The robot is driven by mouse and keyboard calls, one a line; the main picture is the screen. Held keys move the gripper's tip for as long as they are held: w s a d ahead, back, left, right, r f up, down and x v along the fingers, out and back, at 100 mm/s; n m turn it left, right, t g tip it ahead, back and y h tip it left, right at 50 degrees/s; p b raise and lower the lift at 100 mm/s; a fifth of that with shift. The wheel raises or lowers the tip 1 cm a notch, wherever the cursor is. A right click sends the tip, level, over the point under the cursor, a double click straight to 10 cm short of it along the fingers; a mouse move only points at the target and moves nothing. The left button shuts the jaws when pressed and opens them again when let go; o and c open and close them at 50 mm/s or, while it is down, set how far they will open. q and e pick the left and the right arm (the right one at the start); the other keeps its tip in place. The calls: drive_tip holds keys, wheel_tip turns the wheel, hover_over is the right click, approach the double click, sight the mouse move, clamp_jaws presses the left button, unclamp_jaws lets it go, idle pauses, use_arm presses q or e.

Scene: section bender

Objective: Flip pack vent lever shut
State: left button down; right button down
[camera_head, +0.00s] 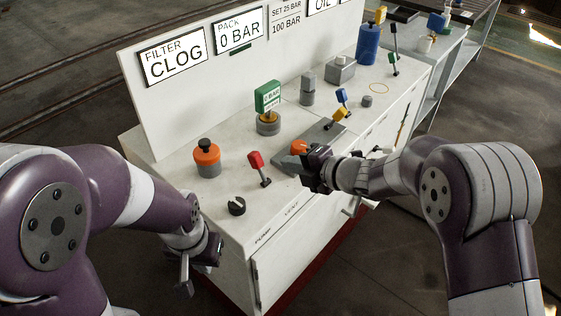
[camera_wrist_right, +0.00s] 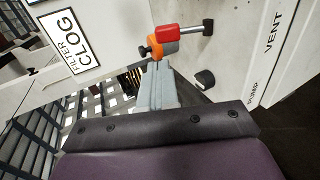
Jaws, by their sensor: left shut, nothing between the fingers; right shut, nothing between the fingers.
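The red-headed lever (camera_head: 259,166) stands tilted on the bench top, behind the front-edge labels. It also shows in the right wrist view (camera_wrist_right: 182,33). The VENT label (camera_wrist_right: 272,45) is on the bench edge in that view; I cannot tell for sure that it belongs to this lever. My right gripper (camera_head: 306,176) is shut and empty, to the right of the red lever and apart from it in the head view. Its fingers (camera_wrist_right: 158,66) point toward the lever. My left gripper (camera_head: 187,285) is shut and empty, low off the bench's near left side.
Sign panel (camera_head: 150,112) backs the bench.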

use_arm(q)
drive_tip(key=shift+s+d+r, duration=0.15)
drive_tip(key=shift+d+r, duration=0.1)
drive_tip(key=shift+r, duration=0.05)
use_arm(e)
drive_tip(key=v, duration=0.4)
drive_tip(key=shift+r, duration=0.1)
drive_tip(key=shift+d, duration=0.1)
